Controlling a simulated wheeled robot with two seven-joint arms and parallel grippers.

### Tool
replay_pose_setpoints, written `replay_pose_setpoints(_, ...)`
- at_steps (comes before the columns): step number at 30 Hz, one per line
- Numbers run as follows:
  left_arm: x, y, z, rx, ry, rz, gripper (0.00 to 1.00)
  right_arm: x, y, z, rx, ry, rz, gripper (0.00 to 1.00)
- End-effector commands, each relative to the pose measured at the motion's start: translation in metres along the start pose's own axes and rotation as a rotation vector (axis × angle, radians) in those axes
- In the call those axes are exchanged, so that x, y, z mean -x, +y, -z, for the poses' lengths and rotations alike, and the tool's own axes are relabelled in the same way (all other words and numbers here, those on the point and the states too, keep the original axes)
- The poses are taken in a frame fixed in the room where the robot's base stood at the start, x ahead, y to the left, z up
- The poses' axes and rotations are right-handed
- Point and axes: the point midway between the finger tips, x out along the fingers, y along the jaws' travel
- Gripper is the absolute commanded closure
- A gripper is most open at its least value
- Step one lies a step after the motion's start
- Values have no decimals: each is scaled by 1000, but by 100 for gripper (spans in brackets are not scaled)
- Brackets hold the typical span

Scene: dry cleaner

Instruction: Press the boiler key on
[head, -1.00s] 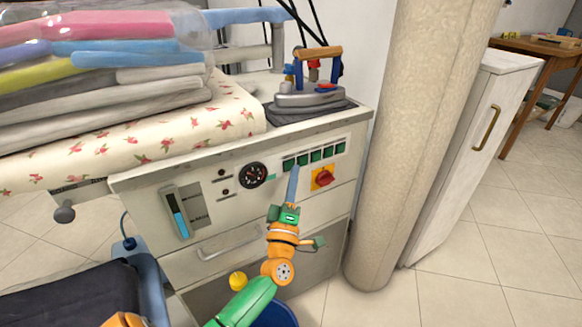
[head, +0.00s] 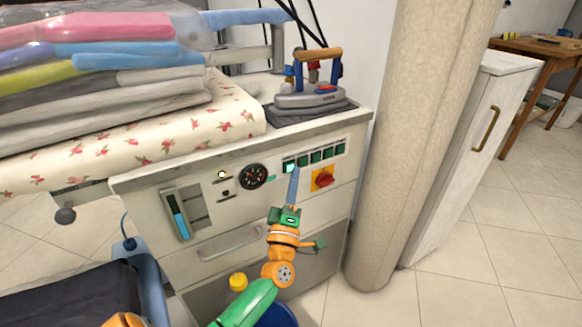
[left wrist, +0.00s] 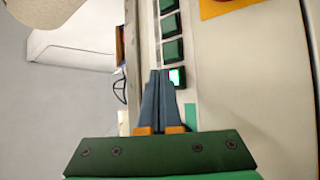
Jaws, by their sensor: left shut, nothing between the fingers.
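A row of green keys (head: 315,156) runs along the upper right of the white ironing-station panel. The leftmost key (head: 288,166) is brightly lit; it also shows lit in the left wrist view (left wrist: 178,77). The other keys are dark green. I cannot read any label naming the boiler key. My left gripper (head: 294,170) is shut and empty, its blue-grey fingertips at the leftmost key. In the left wrist view the fingertips (left wrist: 160,74) overlap that key's edge; whether they touch it I cannot tell. My right gripper is not in view.
A red rotary switch (head: 323,178) on a yellow plate sits just right of my fingers. A round gauge (head: 253,176) and a glowing lamp (head: 222,174) are to the left. An iron (head: 309,97) stands above. A thick column (head: 405,140) rises at the right.

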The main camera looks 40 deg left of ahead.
Motion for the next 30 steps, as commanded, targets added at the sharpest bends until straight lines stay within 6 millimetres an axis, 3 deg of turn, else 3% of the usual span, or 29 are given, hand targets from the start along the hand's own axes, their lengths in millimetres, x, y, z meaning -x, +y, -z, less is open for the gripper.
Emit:
replay_pose_setpoints(5, 5, 5, -4, 1, -2, 2, 100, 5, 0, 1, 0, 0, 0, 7)
replay_pose_setpoints(17, 40, 30, -30, 1, 0, 1, 100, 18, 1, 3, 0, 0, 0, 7)
replay_pose_setpoints(30, 42, 30, -30, 0, 0, 0, 100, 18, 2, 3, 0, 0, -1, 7)
